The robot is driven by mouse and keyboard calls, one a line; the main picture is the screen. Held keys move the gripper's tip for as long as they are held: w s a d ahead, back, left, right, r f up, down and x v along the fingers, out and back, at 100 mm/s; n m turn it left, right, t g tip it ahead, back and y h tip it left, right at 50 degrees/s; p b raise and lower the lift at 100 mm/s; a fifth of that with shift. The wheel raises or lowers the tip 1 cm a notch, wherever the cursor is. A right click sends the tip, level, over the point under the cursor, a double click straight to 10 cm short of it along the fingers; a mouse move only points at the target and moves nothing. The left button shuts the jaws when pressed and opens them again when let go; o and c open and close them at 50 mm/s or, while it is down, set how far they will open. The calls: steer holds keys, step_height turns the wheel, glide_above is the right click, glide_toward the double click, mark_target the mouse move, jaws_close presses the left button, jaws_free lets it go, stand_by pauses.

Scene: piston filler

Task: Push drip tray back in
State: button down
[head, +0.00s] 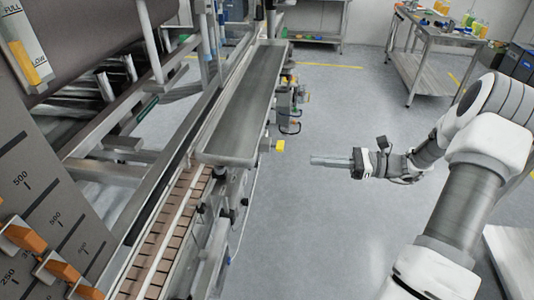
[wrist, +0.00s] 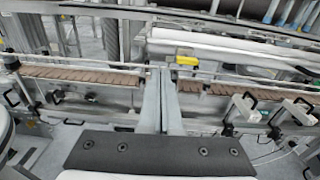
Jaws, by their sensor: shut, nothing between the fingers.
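The drip tray (head: 243,110) is a long, shallow grey metal tray in the head view. It sticks out beside the machine, over the conveyor's right side. A yellow tab (head: 280,146) shows by its right edge. In the wrist view the tray (wrist: 235,44) appears as a pale long edge, with the yellow tab (wrist: 186,60) just right of my fingertips in the picture. My gripper (head: 313,161) is shut and empty, pointing left toward the tray's side. A gap of floor shows between it and the yellow tab. Its fingers (wrist: 161,75) lie together in the wrist view.
A slatted brown conveyor (head: 165,235) with metal rails runs along the machine. Black knobs and brackets (head: 290,112) stick out on its near side. A work table (head: 440,40) with bottles stands at the back right. The grey floor (head: 330,110) right of the tray is clear.

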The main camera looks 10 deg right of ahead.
mark_target(201, 148)
steer(key=p+x, duration=0.1)
steer(key=x, duration=0.8)
steer(key=p+x, duration=0.1)
steer(key=x, duration=0.3)
steer(key=shift+w+a+p, duration=0.25)
steer(key=shift+w+p, duration=0.1)
steer(key=shift+w, duration=0.05)
steer(key=b+x, duration=0.2)
steer(key=x, duration=1.7)
steer(key=shift+w+a+r+b, duration=0.15)
steer(key=shift+w+a+b, duration=0.1)
steer(key=shift+b, duration=0.1)
steer(key=shift+d, duration=0.1)
